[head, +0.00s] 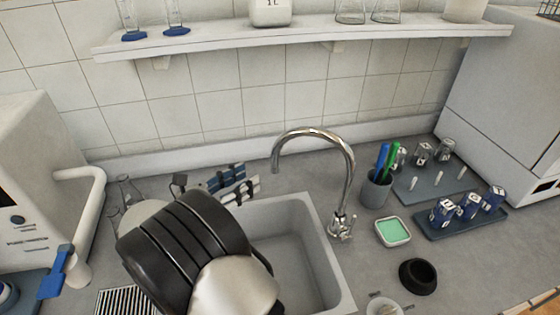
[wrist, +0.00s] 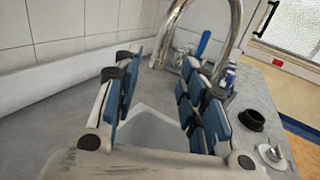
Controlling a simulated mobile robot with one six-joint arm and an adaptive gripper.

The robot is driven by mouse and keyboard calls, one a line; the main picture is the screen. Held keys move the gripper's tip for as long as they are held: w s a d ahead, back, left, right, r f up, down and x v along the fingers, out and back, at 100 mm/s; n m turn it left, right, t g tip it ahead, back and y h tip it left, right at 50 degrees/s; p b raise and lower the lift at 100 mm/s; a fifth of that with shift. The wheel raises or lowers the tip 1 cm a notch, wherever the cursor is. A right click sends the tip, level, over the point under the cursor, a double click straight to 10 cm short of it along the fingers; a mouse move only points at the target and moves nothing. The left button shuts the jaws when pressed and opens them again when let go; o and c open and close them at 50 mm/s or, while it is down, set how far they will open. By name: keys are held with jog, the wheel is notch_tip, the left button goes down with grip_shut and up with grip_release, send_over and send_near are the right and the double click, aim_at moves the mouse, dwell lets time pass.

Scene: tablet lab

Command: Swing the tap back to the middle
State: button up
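The chrome tap (head: 350,180) stands at the back right corner of the sink (head: 335,265), its tall curved spout swung to the left with the end hanging over the counter side behind the basin. My gripper (head: 248,180) is left of the spout, above the back of the sink, pointing towards the tap. In the wrist view its blue-padded fingers (wrist: 162,62) are spread apart. There the tap spout (wrist: 165,35) shows beyond the fingertips, roughly in line with the gap. I cannot tell whether anything touches. My arm hides the left part of the sink.
A shelf (head: 290,44) with glassware runs above. Glass flasks (head: 128,188) stand at the left back.

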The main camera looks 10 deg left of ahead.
aim_at(272, 165)
jog(key=b+x, duration=0.1)
jog(key=x, duration=0.9)
jog(key=shift+w+d+b, duration=0.15)
jog(key=shift+d+b, duration=0.05)
jog(key=shift+b, duration=0.1)
jog(key=shift+c, duration=0.5)
grip_shut()
